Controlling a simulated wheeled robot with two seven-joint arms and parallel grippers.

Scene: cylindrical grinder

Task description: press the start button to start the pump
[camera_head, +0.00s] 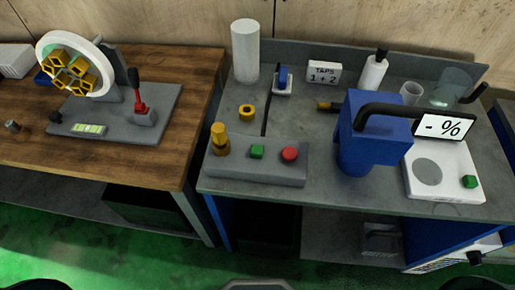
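A grey control box (255,172) sits at the front left of the grey bench. On its top are a green button (257,152) in the middle, a red round button (290,154) to its right and a yellow-orange knob-like piece (220,138) at its left end. I take the green one as the start button; no label is readable. I cannot tell which thing is the pump. Neither gripper shows clearly; only dark and grey parts of my own body show at the bottom edge.
A white device (443,190) has another green button (470,181). A wooden table (120,165) with a ring machine (75,65) and red lever (140,100) is left.

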